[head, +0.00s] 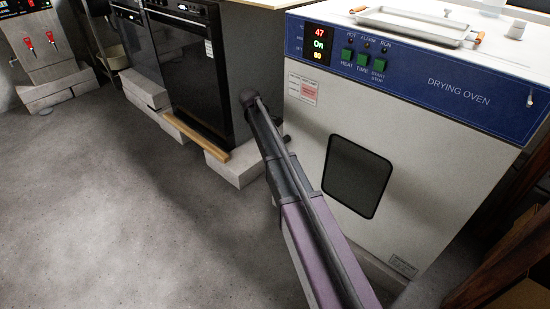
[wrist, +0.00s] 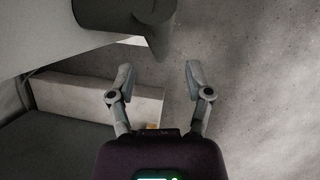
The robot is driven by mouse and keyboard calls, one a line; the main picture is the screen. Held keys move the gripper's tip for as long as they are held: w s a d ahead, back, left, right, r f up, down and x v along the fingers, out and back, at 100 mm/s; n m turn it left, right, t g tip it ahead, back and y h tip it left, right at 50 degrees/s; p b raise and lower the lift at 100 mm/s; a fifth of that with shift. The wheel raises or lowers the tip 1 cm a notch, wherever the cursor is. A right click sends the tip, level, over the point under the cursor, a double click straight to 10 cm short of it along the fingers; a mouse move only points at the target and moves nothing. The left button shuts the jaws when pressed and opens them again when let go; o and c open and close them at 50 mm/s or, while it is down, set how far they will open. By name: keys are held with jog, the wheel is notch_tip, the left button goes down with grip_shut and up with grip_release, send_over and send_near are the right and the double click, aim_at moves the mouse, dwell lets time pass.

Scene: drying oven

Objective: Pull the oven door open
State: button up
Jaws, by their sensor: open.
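The drying oven (head: 440,150) stands at the right in the head view, white with a blue control panel. Its front door (head: 310,150), with a dark window (head: 357,177), looks shut. My arm crosses in front of the door's left side and hides part of it. In the wrist view, my gripper (wrist: 159,70) is open and empty, its two fingers apart over floor. A dark rounded part (wrist: 120,15), perhaps the door handle, sticks out beside a pale surface (wrist: 45,40), ahead of the fingertips and not between them. My gripper is not clearly seen in the head view.
A black oven (head: 190,75) on pale blocks (head: 235,165) stands left of the drying oven. A metal tray (head: 415,25) lies on top of the drying oven. A wooden shelf frame (head: 505,265) is close at the right. The floor (head: 120,210) at left is clear.

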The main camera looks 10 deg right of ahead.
jog(key=shift+b+x, duration=2.3)
jog(key=shift+x, duration=0.5)
grip_shut()
